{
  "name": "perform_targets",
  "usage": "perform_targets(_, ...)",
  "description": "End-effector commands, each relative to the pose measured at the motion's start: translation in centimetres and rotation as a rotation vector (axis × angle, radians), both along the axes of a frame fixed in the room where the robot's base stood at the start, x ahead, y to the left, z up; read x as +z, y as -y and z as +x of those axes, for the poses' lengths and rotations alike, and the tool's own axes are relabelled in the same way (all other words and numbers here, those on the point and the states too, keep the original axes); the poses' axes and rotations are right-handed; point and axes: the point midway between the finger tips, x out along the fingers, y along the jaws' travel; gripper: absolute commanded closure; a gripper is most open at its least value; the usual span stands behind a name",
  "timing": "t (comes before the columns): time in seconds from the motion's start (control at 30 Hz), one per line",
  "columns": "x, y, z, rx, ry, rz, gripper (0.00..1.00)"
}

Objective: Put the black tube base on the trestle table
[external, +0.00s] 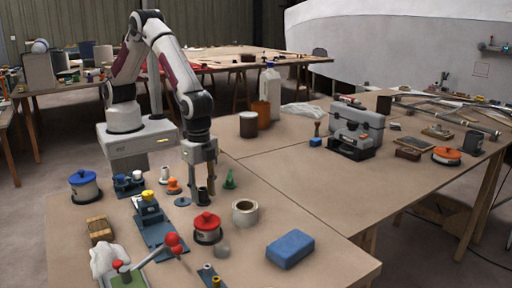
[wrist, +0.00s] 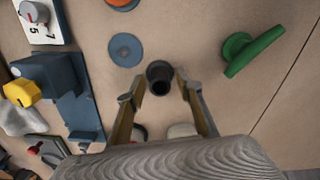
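The black tube base (external: 203,196) is a small dark hollow cylinder. It stands upright on the near brown tabletop, and the wrist view shows its open top (wrist: 160,76). My gripper (external: 201,190) points down just over it, with one finger at each side. In the wrist view my gripper (wrist: 156,88) is open, with a visible gap between the left finger and the tube. Contact on the right side is unclear. Another trestle table (external: 222,58) stands at the back.
A blue disc (wrist: 126,50) and a green piece (wrist: 254,50) lie near the tube. A red-topped spool (external: 207,229), tape roll (external: 245,213) and blue block (external: 290,249) stand in front. A blue fixture (external: 152,224) is at left.

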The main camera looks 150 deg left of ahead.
Motion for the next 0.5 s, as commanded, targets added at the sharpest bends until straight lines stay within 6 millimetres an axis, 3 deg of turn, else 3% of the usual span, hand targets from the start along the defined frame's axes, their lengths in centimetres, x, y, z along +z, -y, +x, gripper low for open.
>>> perform_targets(0.5,0.64,0.0,0.02,0.0,0.001,0.0,0.63)
